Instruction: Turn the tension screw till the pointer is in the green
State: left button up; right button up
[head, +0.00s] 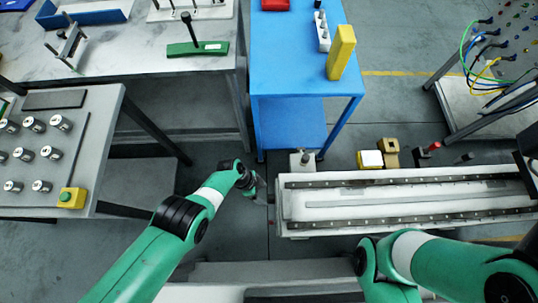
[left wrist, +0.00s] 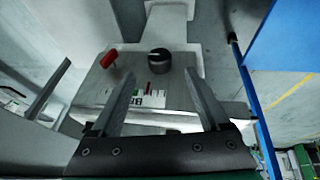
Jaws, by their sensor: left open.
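The tension screw appears as a round black knob (left wrist: 160,62) on a pale grey block (left wrist: 180,38) in the left wrist view. A small white scale (left wrist: 150,97) with red and green marks and partly hidden lettering sits just below it. Exactly where the pointer stands is too small to tell. My left gripper (left wrist: 158,74) is open and empty, with the knob between its fingers in the picture and gaps on both sides. In the head view my left gripper (head: 258,186) is beside the left end of the rail unit. My right gripper is out of view.
A red-tipped lever (left wrist: 108,58) stands left of the knob. In the head view, the long rail unit (head: 400,203) extends right, a pale block with a dark knob (head: 303,160) sits behind its left end, and a blue table (head: 290,75) stands behind. Open floor lies between.

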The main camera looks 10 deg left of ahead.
aim_at(270, 198)
pick_arm(q)
jog(key=b+x, duration=0.4)
jog(key=x, duration=0.2)
jog(key=shift+d+f, duration=0.1)
jog(key=shift+f, duration=0.2)
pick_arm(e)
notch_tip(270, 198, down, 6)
pick_arm(q)
grip_shut()
jog(key=shift+r, duration=0.1)
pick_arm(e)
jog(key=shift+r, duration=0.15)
